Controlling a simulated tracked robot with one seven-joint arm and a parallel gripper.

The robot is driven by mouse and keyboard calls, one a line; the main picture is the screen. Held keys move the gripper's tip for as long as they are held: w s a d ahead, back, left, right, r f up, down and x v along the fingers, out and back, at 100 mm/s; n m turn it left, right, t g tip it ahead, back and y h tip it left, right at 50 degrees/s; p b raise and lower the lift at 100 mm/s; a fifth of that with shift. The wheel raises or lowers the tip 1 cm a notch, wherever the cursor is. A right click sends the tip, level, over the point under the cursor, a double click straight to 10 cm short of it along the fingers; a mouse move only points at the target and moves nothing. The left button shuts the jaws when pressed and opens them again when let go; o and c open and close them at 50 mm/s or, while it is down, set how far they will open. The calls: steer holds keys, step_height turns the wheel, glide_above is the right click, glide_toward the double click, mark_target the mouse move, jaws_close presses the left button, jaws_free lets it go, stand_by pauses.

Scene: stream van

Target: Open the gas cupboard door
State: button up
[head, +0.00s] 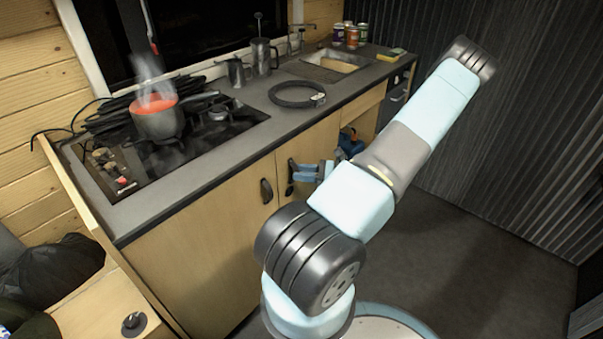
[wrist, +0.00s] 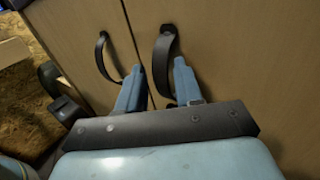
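Two plain wooden cupboard doors, the left one (head: 205,245) and the right one (head: 283,158), stand side by side under the counter. Both look shut. Each has a dark curved handle near the seam: left (head: 266,191), right (head: 291,178). I cannot tell which is the gas cupboard. My gripper (head: 300,172) is in front of the doors with its light blue fingers apart. In the wrist view my gripper (wrist: 157,72) points at the doors. The right-hand handle (wrist: 164,58) there reaches between the fingers, and the left-hand one (wrist: 102,57) is outside them. Contact is unclear.
An open compartment (head: 366,118) is right of the doors. The floor (head: 470,240) at right is clear.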

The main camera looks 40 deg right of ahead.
steer(key=shift+w+a, duration=0.15)
steer(key=shift+w, duration=0.05)
jaws_close()
stand_by(0.3)
stand_by(1.1)
